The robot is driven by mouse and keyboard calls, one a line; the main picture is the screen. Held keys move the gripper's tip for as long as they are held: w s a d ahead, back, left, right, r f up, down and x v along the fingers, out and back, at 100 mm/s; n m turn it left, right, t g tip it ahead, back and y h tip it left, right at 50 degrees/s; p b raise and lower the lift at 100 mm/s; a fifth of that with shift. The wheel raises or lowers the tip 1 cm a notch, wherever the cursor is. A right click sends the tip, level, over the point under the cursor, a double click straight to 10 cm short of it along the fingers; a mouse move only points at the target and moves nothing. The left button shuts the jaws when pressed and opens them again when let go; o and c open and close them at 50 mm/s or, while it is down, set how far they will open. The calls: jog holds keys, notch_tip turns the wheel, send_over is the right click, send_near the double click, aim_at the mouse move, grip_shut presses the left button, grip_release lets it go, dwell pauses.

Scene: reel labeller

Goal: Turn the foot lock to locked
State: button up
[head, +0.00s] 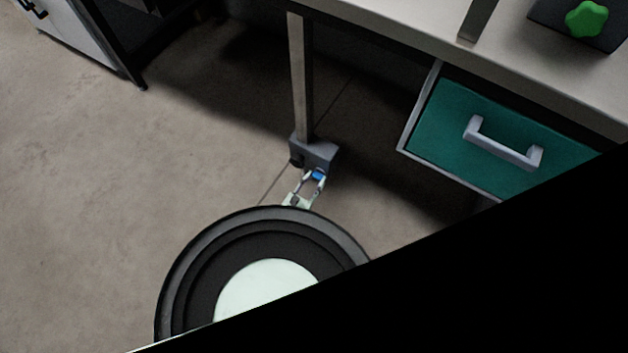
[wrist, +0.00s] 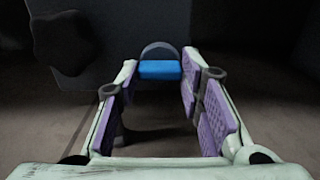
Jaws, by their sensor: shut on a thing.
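The foot lock (head: 319,175) is a small blue tab low on the grey foot block at the bottom of the table leg. In the wrist view the foot lock (wrist: 160,69) shows as a blue bar with a grey rounded piece behind it, at the far end between my fingertips. My gripper (head: 311,180) reaches down to the foot block in the head view. In the wrist view my gripper (wrist: 160,76) has its purple-padded fingers on either side of the blue tab, shut on it. The lock's markings cannot be made out.
The grey foot block (head: 314,152) carries the metal table leg (head: 300,75). A teal drawer (head: 455,130) with a grey handle hangs under the tabletop (head: 400,25) at right. A green knob (head: 587,19) is on the table. Floor (head: 150,170) at left is clear.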

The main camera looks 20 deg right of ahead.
jog(key=shift+m, duration=0.3)
jog(key=m, duration=1.7)
jog(key=shift+w, duration=0.1)
dwell(0.5)
jog(key=o, duration=1.2)
jog(key=shift+c, duration=0.2)
